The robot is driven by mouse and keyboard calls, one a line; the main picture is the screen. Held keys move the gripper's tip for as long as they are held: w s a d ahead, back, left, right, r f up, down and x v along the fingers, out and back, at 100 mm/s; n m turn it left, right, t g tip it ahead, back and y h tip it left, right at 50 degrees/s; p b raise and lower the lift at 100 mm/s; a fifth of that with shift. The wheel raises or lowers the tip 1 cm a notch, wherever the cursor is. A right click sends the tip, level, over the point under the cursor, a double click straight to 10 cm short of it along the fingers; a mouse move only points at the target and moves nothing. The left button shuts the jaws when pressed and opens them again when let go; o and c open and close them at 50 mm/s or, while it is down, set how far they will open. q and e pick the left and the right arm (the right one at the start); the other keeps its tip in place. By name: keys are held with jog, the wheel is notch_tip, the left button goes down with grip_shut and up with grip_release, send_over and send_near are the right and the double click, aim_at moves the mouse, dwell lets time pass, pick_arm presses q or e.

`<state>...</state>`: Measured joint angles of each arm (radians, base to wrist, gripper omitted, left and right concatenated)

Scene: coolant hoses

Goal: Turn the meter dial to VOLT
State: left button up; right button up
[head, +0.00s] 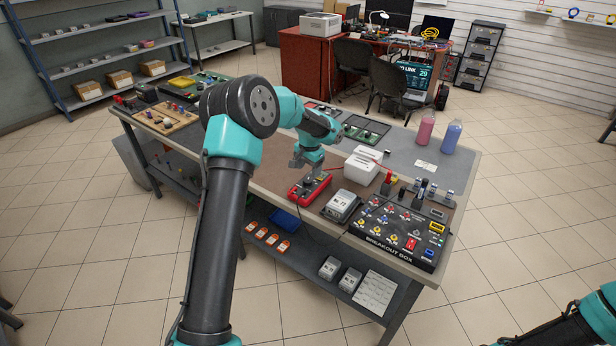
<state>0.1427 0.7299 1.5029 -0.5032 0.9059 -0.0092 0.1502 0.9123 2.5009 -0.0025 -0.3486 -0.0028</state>
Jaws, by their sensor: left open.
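The red meter (298,196) lies on the workbench, near its front edge. My left gripper (307,174) is directly above it, pointing down, with its jaws open and the fingertips close to the meter's face. The dial is mostly hidden by the gripper, so its setting cannot be read, and I cannot tell whether the fingers touch it. Only a part of my right arm shows at the bottom right corner; its gripper is out of view.
A grey box (342,206) stands just right of the meter, with the breakout box (398,232) beyond it. A white box (363,166) sits behind. Pink (426,127) and blue (451,136) bottles stand at the bench's far right. Thin cables run near the meter.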

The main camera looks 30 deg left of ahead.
aim_at(310, 181)
pick_arm(q)
notch_tip(310, 181, up, 12)
jog(key=shift+d, duration=0.25)
dwell(0.5)
